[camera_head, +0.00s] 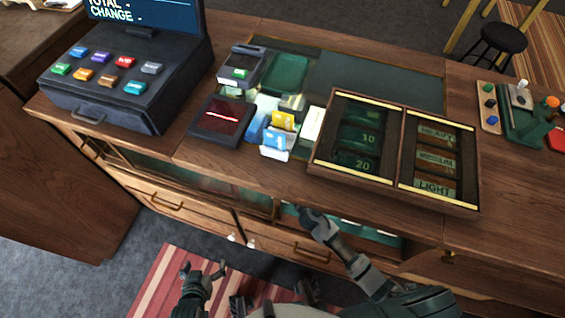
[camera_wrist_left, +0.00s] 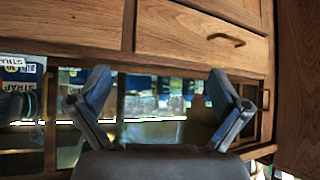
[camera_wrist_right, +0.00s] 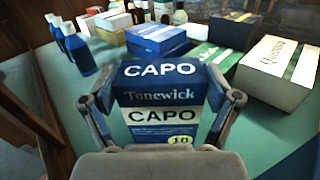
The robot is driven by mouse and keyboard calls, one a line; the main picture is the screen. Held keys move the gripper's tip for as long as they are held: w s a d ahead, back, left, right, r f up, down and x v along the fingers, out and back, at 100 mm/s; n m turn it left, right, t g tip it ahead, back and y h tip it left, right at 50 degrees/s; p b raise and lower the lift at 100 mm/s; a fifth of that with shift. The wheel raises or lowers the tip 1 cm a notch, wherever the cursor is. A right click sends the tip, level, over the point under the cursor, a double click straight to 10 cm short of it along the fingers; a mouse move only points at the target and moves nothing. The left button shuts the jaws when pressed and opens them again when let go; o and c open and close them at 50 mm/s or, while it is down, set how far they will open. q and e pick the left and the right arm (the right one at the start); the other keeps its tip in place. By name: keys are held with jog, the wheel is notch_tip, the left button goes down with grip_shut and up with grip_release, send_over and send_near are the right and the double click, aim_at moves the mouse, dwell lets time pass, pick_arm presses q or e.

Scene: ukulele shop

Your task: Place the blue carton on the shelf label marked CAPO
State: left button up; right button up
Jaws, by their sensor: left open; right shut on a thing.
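My right gripper (camera_wrist_right: 164,100) is shut on a blue carton (camera_wrist_right: 158,96) with the words CAPO and Tonewick on it. The carton stands close in front of the palm in the right wrist view, over a green surface. I cannot make out a separate shelf label marked CAPO. In the head view my right arm reaches to the cabinet front, and the carton is hidden. My left gripper (camera_head: 204,270) is open and empty, low in front of the cabinet. In the left wrist view its spread fingers (camera_wrist_left: 165,100) face the glass and drawers.
Around the held carton are blue boxes (camera_wrist_right: 156,39), a white-topped box (camera_wrist_right: 278,72), a green box (camera_wrist_right: 213,57) and blue bottles (camera_wrist_right: 77,52). Drawers (camera_wrist_left: 200,38) and STRAP packs (camera_wrist_left: 20,90) show in the left wrist view. A wooden tray (camera_head: 397,185) sits on the counter.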

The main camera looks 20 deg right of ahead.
pick_arm(q)
jog(key=shift+d, duration=0.1)
pick_arm(e)
jog(key=shift+d, duration=0.1)
jog(key=o, duration=1.5)
jog(key=shift+d, duration=0.1)
pick_arm(q)
jog(key=shift+w+d+r, duration=0.1)
jog(key=shift+w+d, duration=0.05)
jog(key=shift+d, duration=0.1)
pick_arm(e)
jog(key=shift+d, duration=0.15)
jog(key=shift+s, duration=0.15)
pick_arm(q)
jog(key=shift+s+a+f+g, duration=0.3)
jog(key=shift+s, duration=0.25)
pick_arm(e)
jog(key=v, duration=0.7)
jog(key=shift+s, duration=0.1)
